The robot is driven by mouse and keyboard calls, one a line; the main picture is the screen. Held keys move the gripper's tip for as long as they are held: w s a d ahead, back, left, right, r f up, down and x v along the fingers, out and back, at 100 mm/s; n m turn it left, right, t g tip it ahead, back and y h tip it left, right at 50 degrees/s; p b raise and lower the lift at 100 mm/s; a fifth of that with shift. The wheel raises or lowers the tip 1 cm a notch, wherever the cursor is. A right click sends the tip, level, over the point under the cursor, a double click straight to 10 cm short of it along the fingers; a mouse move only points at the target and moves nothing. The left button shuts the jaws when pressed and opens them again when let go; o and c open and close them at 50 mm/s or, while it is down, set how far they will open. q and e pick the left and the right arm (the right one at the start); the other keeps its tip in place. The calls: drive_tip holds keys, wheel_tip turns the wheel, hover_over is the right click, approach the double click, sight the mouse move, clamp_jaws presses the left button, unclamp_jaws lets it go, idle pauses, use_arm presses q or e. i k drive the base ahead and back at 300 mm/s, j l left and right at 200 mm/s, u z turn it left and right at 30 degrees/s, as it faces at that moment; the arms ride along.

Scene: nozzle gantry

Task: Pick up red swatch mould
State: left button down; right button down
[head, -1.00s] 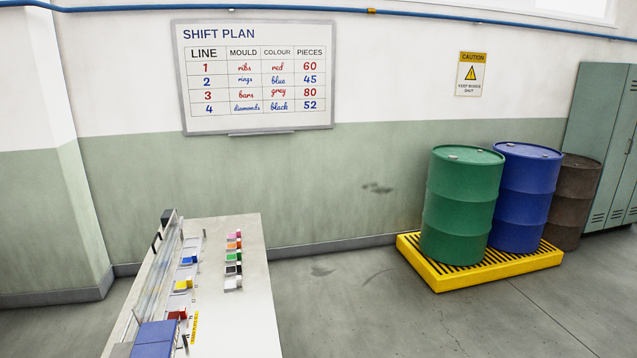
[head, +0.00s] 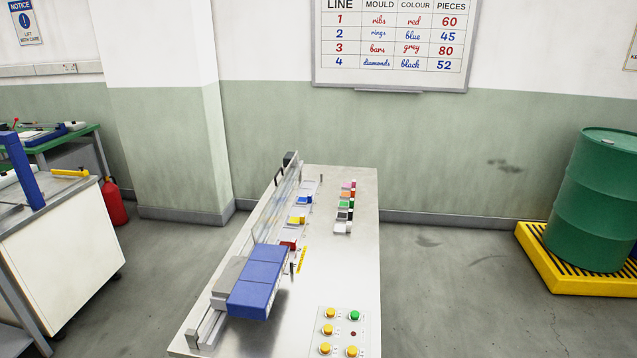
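A small red block (head: 288,245) sits on the metal worktable (head: 325,270), just beyond a large blue box-shaped unit (head: 257,283). A yellow block (head: 297,220) and a blue block (head: 304,200) lie farther back in the same line. To the right is a row of pink, orange, green (head: 346,204), black (head: 344,215) and white (head: 342,228) blocks. Neither of my grippers shows.
A clear rail (head: 275,205) runs along the table's left side. A button panel (head: 340,332) is at the near right. A white cabinet (head: 62,240) stands left, a fire extinguisher (head: 114,203) behind it. A green drum (head: 597,200) on a yellow pallet (head: 560,277) stands right. Floor on both sides is open.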

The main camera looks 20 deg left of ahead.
sight(292, 244)
drive_tip(key=k+j, duration=0.1)
drive_tip(key=j, duration=1)
drive_tip(key=k+j, duration=0.15)
drive_tip(key=j, duration=0.35)
drive_tip(key=k+j, duration=0.1)
drive_tip(key=j, duration=0.45)
drive_tip(key=k+j, duration=0.1)
drive_tip(key=j, duration=1)
drive_tip(key=k+z, duration=0.05)
